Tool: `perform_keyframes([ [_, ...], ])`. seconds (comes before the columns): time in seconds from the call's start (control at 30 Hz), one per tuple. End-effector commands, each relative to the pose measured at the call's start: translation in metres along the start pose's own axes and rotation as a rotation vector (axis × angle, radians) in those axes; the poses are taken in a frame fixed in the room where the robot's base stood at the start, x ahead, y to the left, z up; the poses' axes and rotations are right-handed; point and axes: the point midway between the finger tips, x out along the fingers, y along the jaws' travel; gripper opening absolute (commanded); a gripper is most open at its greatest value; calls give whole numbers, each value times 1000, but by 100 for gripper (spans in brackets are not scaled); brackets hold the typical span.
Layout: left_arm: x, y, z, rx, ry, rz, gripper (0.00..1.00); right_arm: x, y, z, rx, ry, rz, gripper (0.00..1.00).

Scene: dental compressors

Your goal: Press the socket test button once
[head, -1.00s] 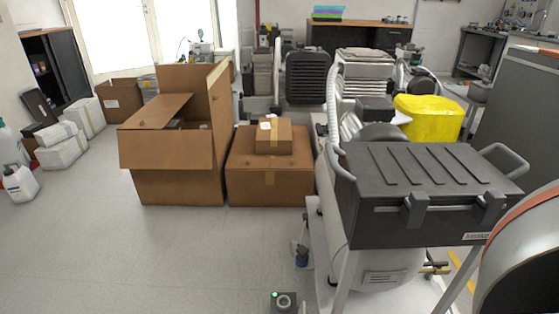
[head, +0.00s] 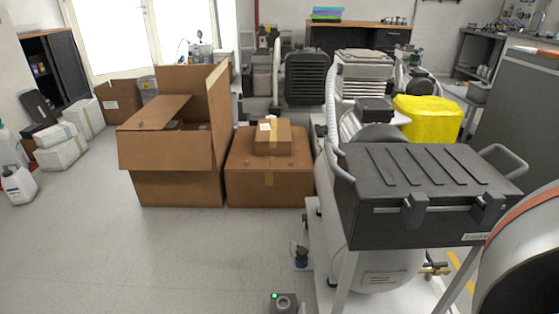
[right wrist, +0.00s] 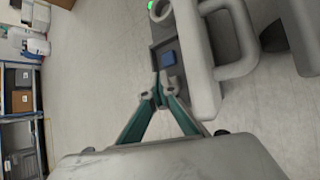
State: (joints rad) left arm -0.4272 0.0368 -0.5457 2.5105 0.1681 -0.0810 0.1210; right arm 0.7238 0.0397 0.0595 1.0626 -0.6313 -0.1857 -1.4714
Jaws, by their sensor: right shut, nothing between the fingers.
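A small dark socket box with a green light and a round pale socket (head: 284,303) shows at the bottom edge of the head view, partly cut off. In the right wrist view the dark box (right wrist: 161,42) stands at the top, with a blue square button (right wrist: 168,57) on its face. My right gripper (right wrist: 159,94) has its teal fingers shut together, with nothing between them. Its tips lie just below the blue button in the picture; I cannot tell whether they touch the box. Neither gripper shows in the head view.
A compressor with a black ribbed box (head: 430,185) on a pale frame stands just right of the socket box. A thick grey looped handle (right wrist: 235,35) is close to the fingers' right. Open cardboard boxes (head: 175,150) stand behind.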

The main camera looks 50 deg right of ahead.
Motion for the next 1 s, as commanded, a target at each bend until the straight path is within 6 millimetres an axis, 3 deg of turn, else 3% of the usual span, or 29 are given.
perform_keyframes([
  [1.0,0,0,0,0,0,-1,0,7,-5,-4,0,-1,0,0],
])
